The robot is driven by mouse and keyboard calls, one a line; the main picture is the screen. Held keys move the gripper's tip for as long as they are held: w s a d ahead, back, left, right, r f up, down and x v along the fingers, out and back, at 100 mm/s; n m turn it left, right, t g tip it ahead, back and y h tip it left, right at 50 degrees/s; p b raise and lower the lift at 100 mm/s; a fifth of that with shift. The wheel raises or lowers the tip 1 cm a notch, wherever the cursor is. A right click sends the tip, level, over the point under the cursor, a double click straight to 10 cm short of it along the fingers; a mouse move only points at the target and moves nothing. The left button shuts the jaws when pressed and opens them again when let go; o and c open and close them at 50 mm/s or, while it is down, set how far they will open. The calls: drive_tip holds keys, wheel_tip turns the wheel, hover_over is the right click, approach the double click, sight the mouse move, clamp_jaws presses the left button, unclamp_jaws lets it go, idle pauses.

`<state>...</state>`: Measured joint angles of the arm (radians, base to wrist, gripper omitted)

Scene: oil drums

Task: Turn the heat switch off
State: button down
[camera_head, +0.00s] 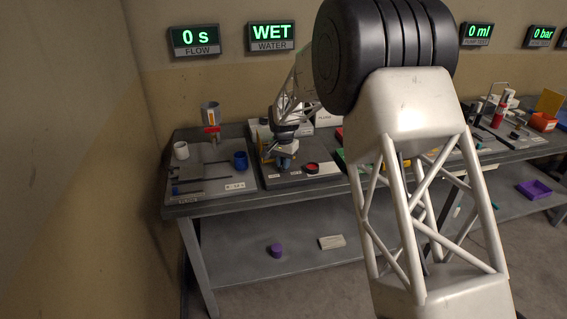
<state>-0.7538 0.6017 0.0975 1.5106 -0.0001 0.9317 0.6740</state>
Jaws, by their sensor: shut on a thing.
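My gripper (285,156) is small in this view, pointing down over the dark grey station (325,184) on the bench. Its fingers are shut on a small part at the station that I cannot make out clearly. Blue and yellow-orange bits show around the fingers. A red round knob on a black base (311,168) sits just right of the gripper, apart from it. I cannot tell which part is the heat switch; its label is too small to read or hidden.
My arm hides the bench's middle. To the left, a grey station (205,188) holds a blue cup (239,160), a white cylinder (181,150) and a metal vessel with a red part (211,115). Wall displays read 0 s for flow (194,39) and WET for water (271,36).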

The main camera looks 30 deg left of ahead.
drive_tip(key=n, duration=1.2)
drive_tip(key=shift+n, duration=2.5)
drive_tip(key=c, duration=1.1)
unclamp_jaws()
drive_tip(key=shift+r, duration=0.2)
drive_tip(key=shift+r, duration=3.75)
